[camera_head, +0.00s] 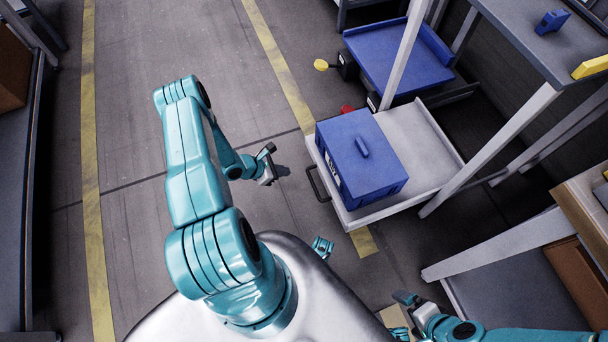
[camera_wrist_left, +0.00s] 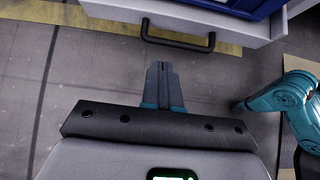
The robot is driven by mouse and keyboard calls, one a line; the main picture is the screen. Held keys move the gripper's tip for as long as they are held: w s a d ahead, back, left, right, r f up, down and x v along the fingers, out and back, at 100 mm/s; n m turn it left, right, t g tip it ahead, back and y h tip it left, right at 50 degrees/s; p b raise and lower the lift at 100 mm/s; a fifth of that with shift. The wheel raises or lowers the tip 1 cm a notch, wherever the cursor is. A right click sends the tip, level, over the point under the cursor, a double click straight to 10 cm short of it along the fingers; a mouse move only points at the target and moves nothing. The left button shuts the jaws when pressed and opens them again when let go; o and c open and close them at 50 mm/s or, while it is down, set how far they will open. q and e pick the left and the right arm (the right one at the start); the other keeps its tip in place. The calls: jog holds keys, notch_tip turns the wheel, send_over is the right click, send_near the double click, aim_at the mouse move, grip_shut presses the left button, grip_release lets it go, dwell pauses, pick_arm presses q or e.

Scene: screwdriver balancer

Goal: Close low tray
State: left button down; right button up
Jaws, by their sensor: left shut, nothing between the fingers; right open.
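The low tray (camera_head: 425,130) is a pale grey drawer pulled out from under the workbench, with a dark bar handle (camera_head: 318,184) on its front. In the left wrist view the tray front (camera_wrist_left: 262,32) and the handle (camera_wrist_left: 178,45) lie ahead of the fingers. A blue box (camera_head: 362,155) with a lid knob sits on the tray. My left gripper (camera_head: 282,171) is shut and empty, a short way left of the handle and apart from it; its closed fingers (camera_wrist_left: 163,75) point toward the handle. My right gripper (camera_head: 404,298) is open at the lower right, away from the tray.
A blue tray (camera_head: 400,60) is behind the low tray. White bench legs (camera_head: 490,150) stand beside the tray's right side. A red item (camera_head: 347,109) and a yellow knob (camera_head: 321,65) are near its far left corner. Floor left of the handle is clear.

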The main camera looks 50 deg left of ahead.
pick_arm(q)
jog(key=b+x, duration=0.1)
jog(key=x, duration=0.3)
jog(key=w+r+b+x, duration=0.1)
jog(key=b+x, duration=0.1)
jog(key=x, duration=0.2)
jog(key=b+x, duration=0.1)
jog(key=x, duration=0.3)
jog(key=shift+w+d+r, duration=0.25)
jog(key=shift+w+r, duration=0.05)
jog(key=shift+w, duration=0.05)
jog(key=shift+w+d, duration=0.15)
jog(key=shift+w, duration=0.15)
